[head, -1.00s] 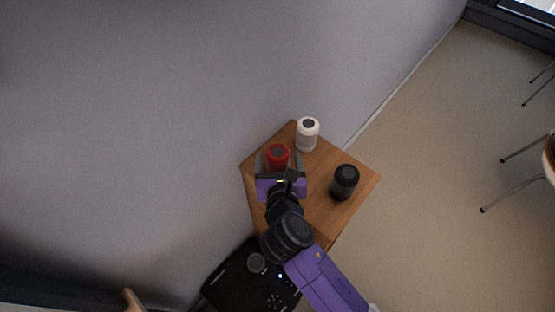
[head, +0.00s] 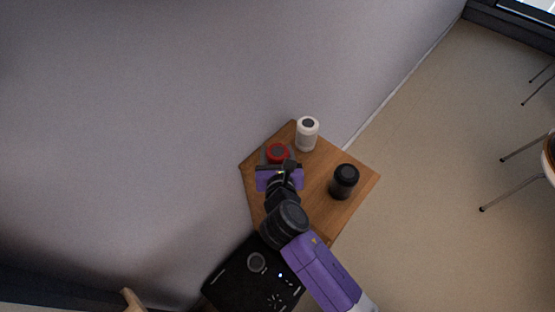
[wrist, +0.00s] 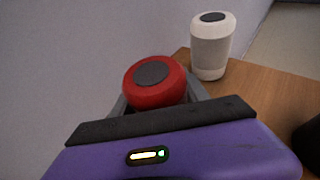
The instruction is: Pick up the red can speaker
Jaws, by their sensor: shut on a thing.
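The red can speaker (head: 277,152) stands on the wooden table (head: 325,215) near its left edge, close to the wall. It has a dark grey round top. In the wrist view the red can speaker (wrist: 156,83) shows just beyond the purple gripper body, with its lower part hidden. My gripper (head: 277,163) is around it, shut on it, with grey fingers on both sides; its fingers (wrist: 160,99) also show in the wrist view. I cannot tell whether the speaker's base is off the table.
A white can speaker (head: 307,134) stands behind and to the right, also in the wrist view (wrist: 211,45). A black can speaker (head: 344,181) stands at the right of the table. The grey wall (head: 180,110) is close on the left. Open floor lies right.

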